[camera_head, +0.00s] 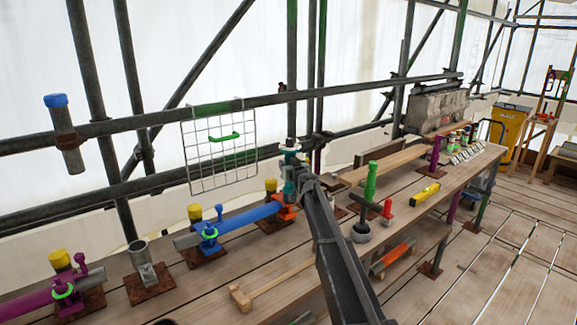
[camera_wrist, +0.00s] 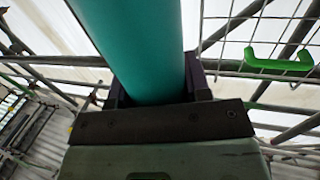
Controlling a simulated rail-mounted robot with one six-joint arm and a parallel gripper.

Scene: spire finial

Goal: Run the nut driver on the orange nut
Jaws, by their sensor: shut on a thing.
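My gripper (camera_head: 297,172) is shut on the teal nut driver (camera_head: 290,187), which stands about upright at the right end of the blue tube. In the wrist view the teal driver (camera_wrist: 145,45) fills the space between my dark fingers. An orange fitting (camera_head: 286,211) sits right below the driver. The orange nut cannot be told apart from this fitting. I cannot tell whether the driver's lower end is seated on the nut.
A blue tube (camera_head: 245,219) carries a blue clamp with a green ring. A wire grid (camera_head: 218,163) with a green handle hangs behind on a rail. A wooden mallet (camera_head: 240,298) lies in front. Yellow-capped posts (camera_head: 195,213) stand nearby. Tools crowd the bench at right.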

